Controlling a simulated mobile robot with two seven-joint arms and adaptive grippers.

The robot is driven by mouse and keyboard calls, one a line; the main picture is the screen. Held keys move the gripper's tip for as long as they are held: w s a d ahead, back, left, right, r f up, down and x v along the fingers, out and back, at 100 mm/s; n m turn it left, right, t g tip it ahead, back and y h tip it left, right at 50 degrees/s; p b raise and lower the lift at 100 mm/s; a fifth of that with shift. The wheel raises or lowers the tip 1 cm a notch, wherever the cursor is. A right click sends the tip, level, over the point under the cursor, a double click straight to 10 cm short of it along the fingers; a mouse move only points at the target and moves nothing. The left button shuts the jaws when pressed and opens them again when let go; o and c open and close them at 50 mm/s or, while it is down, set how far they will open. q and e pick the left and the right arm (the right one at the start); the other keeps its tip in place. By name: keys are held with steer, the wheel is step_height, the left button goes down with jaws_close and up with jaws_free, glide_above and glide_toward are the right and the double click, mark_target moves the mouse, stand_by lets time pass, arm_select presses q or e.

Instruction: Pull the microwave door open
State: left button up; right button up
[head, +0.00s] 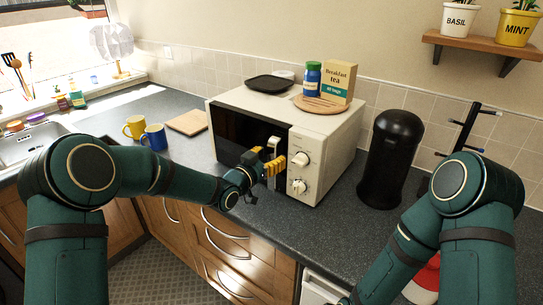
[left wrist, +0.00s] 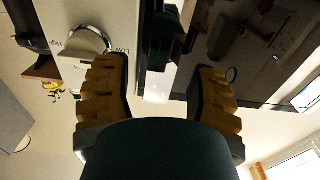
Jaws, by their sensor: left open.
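The white microwave (head: 325,140) stands on the counter with its dark door (head: 235,135) facing me; the door looks closed. The pale upright handle (head: 273,146) is at the door's right edge, beside the control knobs (head: 300,160). My left gripper (head: 264,163) is open at the handle, its yellow fingers on either side of it. In the left wrist view the open fingers (left wrist: 157,68) straddle the door edge, with a knob (left wrist: 85,40) beside one finger. I cannot tell whether they touch the handle. My right arm shows, but its gripper is out of view.
On the microwave are a black plate (head: 269,84), a wooden board (head: 321,104), a blue jar (head: 312,78) and a tea box (head: 339,82). A black bin (head: 388,160) stands at right. Yellow (head: 134,127) and blue mugs (head: 155,137) stand left. Counter before the door is narrow.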

arm_select(q)
steer(key=shift+w+d, duration=0.3)
steer(key=shift+w, duration=0.15)
